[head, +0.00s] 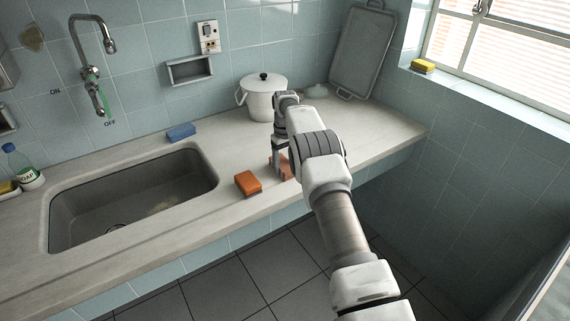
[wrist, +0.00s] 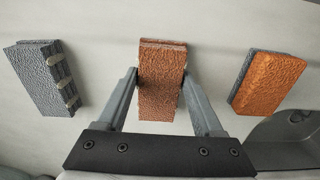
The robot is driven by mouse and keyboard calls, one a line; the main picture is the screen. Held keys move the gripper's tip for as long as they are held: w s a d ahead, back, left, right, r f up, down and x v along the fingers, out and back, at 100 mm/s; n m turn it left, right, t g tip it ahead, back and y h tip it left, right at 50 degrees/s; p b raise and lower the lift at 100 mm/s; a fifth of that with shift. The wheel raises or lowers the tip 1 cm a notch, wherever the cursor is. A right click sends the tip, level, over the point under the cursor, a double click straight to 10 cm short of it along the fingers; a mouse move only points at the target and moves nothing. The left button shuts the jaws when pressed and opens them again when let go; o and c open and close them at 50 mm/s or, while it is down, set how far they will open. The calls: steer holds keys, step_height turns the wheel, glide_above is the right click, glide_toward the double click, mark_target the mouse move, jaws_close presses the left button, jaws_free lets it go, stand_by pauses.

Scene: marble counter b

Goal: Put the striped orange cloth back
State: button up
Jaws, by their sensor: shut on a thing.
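My gripper (wrist: 158,95) is shut on a reddish-brown, rough-faced block (wrist: 161,62), with one finger against each long side. In the head view my gripper (head: 280,164) points down at the counter, and part of the reddish block (head: 286,170) shows there. I cannot tell whether the block is lifted. An orange block with a grey side (head: 248,183) lies on the counter to its left; it shows at right in the wrist view (wrist: 270,82). No clearly striped orange cloth shows; I cannot tell whether either block is it.
A grey block with pale bands (wrist: 45,78) lies on the other side, hidden in the head view. The sink (head: 130,195) is at left, with a blue sponge (head: 181,132) behind it. A white pot (head: 264,98) and a tray (head: 361,50) stand behind my arm.

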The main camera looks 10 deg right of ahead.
steer(key=shift+f, duration=0.15)
steer(key=o, duration=1.3)
